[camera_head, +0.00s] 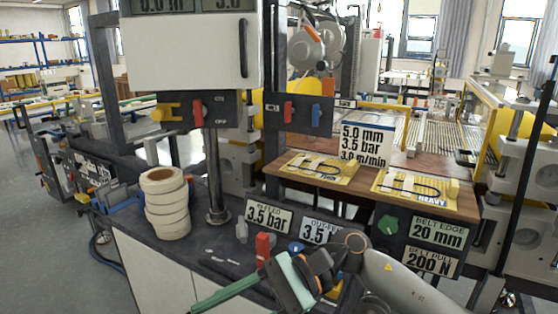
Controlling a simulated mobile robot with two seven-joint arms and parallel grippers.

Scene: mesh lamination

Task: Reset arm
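My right arm comes in from the bottom right, with a pale link and a dark wrist. Its gripper (284,283) is low in the middle of the view, in front of the dark bench. A long green bar (228,294) runs from it toward the lower left. The fingertips cannot be made out clearly, so I cannot tell whether it is open or what it touches. My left gripper is not in view.
A stack of white rolls (166,203) stands on the dark bench (213,247) beside a metal post (213,175). A red lever (263,248) and gauge signs (268,216) are close behind the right gripper. Yellow pads (319,172) lie on a wooden board (370,190).

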